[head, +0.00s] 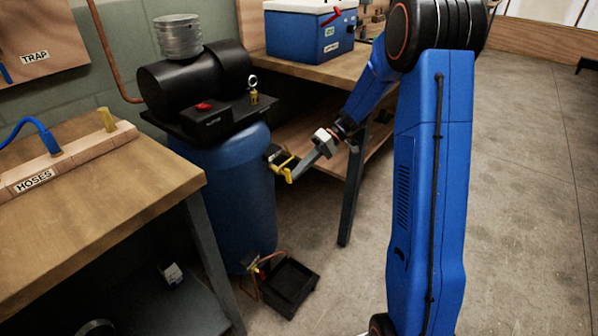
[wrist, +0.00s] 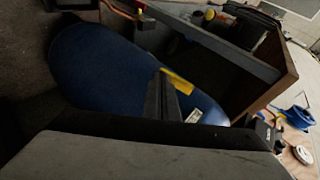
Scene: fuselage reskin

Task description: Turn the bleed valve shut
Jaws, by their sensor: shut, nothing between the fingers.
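The blue tank (head: 225,190) stands between two benches with a black compressor (head: 190,85) on top. A small brass and copper fitting (head: 262,264), which looks like the bleed valve, sits low at the tank's foot above a black tray. Its handle position is too small to tell. In the wrist view a reddish fitting (wrist: 124,11) shows at the top edge, beyond the tank (wrist: 110,65). My gripper (head: 288,172) is shut and empty, beside the tank's upper right side and well above the fitting. Its yellow-marked fingertips (wrist: 170,80) show in front of the tank.
The black tray (head: 290,287) lies on the floor by the tank. A wooden bench (head: 100,225) with a HOSES rack (head: 75,160) stands left. Another bench (head: 335,70) holding a blue cooler (head: 305,35) stands behind my arm. Open floor (head: 530,200) lies to the right.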

